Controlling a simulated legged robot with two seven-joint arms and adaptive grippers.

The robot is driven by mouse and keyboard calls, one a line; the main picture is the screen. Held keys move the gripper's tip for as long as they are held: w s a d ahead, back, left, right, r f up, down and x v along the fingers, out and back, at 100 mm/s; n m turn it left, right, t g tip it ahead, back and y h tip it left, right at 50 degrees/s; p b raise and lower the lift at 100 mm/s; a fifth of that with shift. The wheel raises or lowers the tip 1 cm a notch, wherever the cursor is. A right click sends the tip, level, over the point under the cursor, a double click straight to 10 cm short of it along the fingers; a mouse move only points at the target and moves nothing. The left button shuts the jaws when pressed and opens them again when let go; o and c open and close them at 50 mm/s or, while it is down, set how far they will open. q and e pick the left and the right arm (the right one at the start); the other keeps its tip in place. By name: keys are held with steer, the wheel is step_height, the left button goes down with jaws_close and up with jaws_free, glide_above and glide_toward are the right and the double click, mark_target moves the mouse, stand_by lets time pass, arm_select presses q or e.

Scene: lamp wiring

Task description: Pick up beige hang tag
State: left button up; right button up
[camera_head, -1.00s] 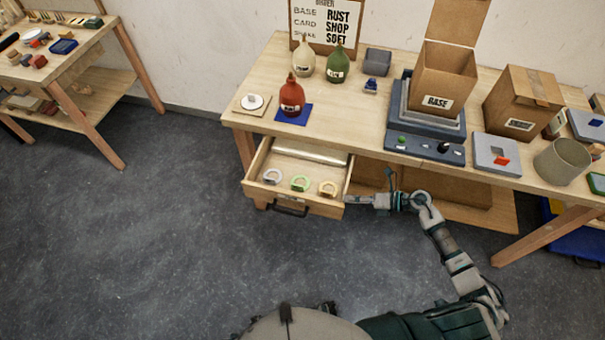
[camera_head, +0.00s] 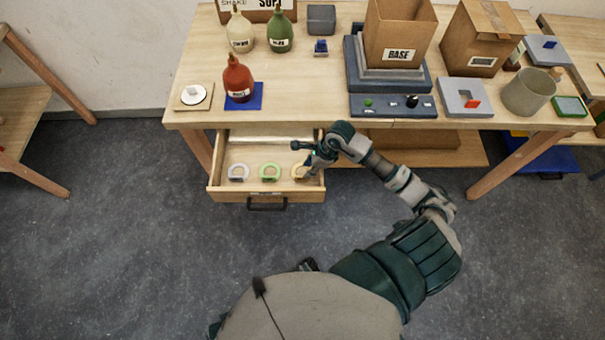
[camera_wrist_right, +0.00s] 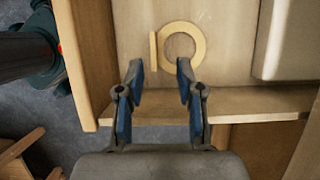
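My left gripper is out of view.
The drawer's front handle (camera_head: 267,204) faces the open floor. The workbench top (camera_head: 300,95) overhangs the drawer's back, with bottles and boxes standing on it.

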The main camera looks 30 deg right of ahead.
mark_target(301, 177)
steer(key=shift+a+f, duration=0.5)
steer(key=shift+a, duration=0.05)
steer(key=x, duration=0.4)
steer(key=shift+s, duration=0.15)
steer(key=shift+f, duration=0.35)
steer(key=shift+d, duration=0.15)
steer(key=shift+c, duration=0.2)
steer(key=c, duration=0.4)
jaws_close()
